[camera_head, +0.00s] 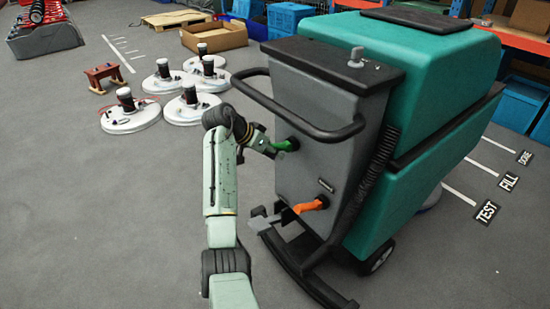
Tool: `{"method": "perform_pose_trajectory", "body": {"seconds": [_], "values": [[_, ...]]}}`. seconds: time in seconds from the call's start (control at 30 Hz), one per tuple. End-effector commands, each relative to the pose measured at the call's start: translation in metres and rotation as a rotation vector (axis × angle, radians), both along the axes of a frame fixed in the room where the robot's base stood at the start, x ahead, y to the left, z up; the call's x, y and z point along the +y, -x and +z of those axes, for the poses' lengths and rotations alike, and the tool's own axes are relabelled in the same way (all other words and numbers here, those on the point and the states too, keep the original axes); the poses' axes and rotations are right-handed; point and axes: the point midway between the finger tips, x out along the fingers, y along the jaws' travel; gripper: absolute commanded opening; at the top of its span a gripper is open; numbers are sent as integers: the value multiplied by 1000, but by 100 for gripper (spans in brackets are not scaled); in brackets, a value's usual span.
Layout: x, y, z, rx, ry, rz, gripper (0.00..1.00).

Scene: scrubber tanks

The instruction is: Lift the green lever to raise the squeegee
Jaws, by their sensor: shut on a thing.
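The green lever (287,144) sticks out to the left from the grey rear panel of the teal scrubber (430,60). My gripper (273,149) is at the lever's outer end and shut on it; the fingers are small and partly dark in this view. The dark curved squeegee (305,272) sits low behind the machine, close to the floor; I cannot tell whether it touches the floor. An orange lever (310,205) is lower on the same panel, below and to the right of the green one.
A black push handle (290,115) loops around the panel above my gripper. A ribbed hose (375,170) runs down the right side. The floor at left is clear.

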Motion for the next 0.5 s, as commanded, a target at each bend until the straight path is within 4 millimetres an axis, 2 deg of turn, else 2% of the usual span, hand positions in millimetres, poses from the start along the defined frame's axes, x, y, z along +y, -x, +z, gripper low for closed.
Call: {"method": "perform_pose_trajectory", "body": {"seconds": [0.1, 0.5], "values": [[-2, -4, 5, 30, -33, -10, 0], [-2, -11, 5, 65, -80, -9, 0]]}}
